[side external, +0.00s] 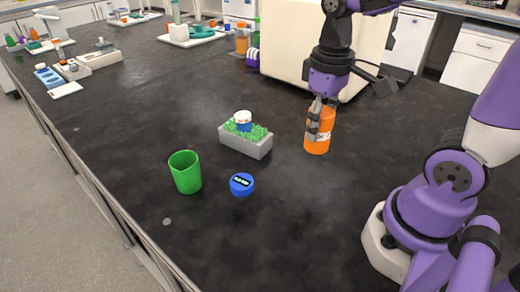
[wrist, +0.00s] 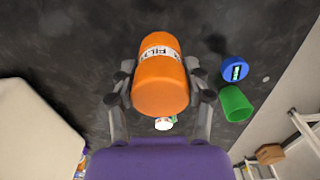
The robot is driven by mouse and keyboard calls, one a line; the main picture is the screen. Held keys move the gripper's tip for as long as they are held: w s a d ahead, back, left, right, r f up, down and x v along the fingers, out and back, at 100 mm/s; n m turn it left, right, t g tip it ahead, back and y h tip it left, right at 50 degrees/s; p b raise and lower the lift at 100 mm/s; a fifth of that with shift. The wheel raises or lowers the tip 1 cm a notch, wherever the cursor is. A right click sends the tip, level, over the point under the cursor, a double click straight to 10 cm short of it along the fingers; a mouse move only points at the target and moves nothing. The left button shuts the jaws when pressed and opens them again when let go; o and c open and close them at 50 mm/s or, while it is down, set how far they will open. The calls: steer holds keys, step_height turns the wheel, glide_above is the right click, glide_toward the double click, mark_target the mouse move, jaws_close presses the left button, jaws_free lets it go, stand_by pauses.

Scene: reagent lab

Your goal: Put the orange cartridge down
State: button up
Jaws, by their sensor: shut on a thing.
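The orange cartridge (side external: 318,142) is an upright cylinder with a pale label band, right of the middle of the dark bench in the side external view. My gripper (side external: 319,112) comes down from above and is shut on its upper part. The cartridge's base is at or very near the bench top; I cannot tell whether it touches. In the wrist view the cartridge (wrist: 160,85) sits between the two fingers of my gripper (wrist: 162,92), its label facing the camera.
A grey box of green pieces (side external: 246,142) with a white and blue item (side external: 243,120) on it stands left of the cartridge. A green cup (side external: 185,172) and a blue round device (side external: 241,184) are nearer the front. A large cream block (side external: 300,45) stands behind. Bare bench lies in front.

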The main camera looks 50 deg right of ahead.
steer(key=s+a+f+n, duration=0.2)
steer(key=a+n, duration=0.9)
steer(key=a, duration=0.7)
steer(key=shift+n, duration=0.3)
steer(key=f, duration=0.8)
steer(key=shift+s+a+f, duration=0.1)
steer(key=shift+s+a, duration=0.05)
steer(key=shift+a, duration=0.25)
steer(key=shift+f, duration=0.1)
steer(key=o, duration=1.2)
